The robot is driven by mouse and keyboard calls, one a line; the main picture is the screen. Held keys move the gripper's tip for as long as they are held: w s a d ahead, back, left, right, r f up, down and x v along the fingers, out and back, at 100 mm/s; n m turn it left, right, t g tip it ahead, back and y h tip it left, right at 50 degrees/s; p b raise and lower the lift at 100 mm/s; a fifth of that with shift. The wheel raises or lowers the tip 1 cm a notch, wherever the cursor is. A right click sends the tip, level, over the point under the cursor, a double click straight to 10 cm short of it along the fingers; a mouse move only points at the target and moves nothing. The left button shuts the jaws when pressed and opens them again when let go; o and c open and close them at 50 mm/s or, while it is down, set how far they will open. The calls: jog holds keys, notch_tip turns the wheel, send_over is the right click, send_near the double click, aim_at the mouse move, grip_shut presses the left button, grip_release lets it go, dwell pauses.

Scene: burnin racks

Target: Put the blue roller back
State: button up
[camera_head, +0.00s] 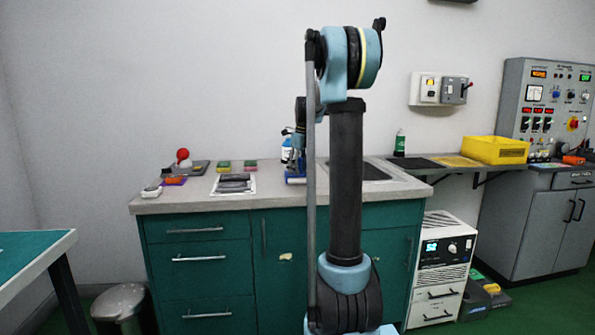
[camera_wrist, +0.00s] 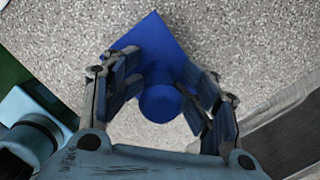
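The blue roller (camera_wrist: 158,30) is in the wrist view, with a flat, angular blue face and a round stub (camera_wrist: 160,103) towards the camera. It stands at the speckled counter surface; whether it touches it is not clear. My gripper (camera_wrist: 166,82) has one finger on each side of the stub, very near it. Shade hides whether the pads press on it. In the head view my gripper (camera_head: 297,158) points down over the counter, partly behind my arm, and a bit of the blue roller (camera_head: 295,180) shows below it.
The grey counter (camera_head: 200,202) holds a dark item on a white sheet (camera_head: 235,184), small coloured blocks (camera_head: 236,167) and a red ball (camera_head: 183,154) at left. A yellow bin (camera_head: 495,150) stands further right.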

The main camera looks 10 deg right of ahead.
aim_at(302, 174)
jog(key=shift+s+r, duration=0.15)
jog(key=shift+r, duration=0.05)
dwell(0.4)
notch_tip(302, 174, up, 13)
jog(key=s+d, duration=0.1)
jog(key=shift+s, duration=0.2)
jog(key=s+f+n, duration=0.4)
jog(key=s+n, duration=0.1)
jog(key=s, duration=0.3)
jog(key=s+a+f+n, duration=0.1)
jog(key=s+f+n, duration=0.35)
jog(key=s, duration=0.35)
jog(key=s+f+n, duration=0.3)
jog(key=s+n, duration=0.2)
jog(key=s, duration=0.3)
jog(key=s+f+n+t+h, duration=0.1)
jog(key=s+f+n, duration=1.2)
jog(key=s+f, duration=0.6)
jog(key=shift+a+f, duration=0.15)
jog(key=shift+f, duration=0.5)
jog(key=shift+w+n, duration=0.1)
jog(key=shift+n, duration=0.15)
jog(key=shift+w+f, duration=0.2)
jog(key=shift+w, duration=0.25)
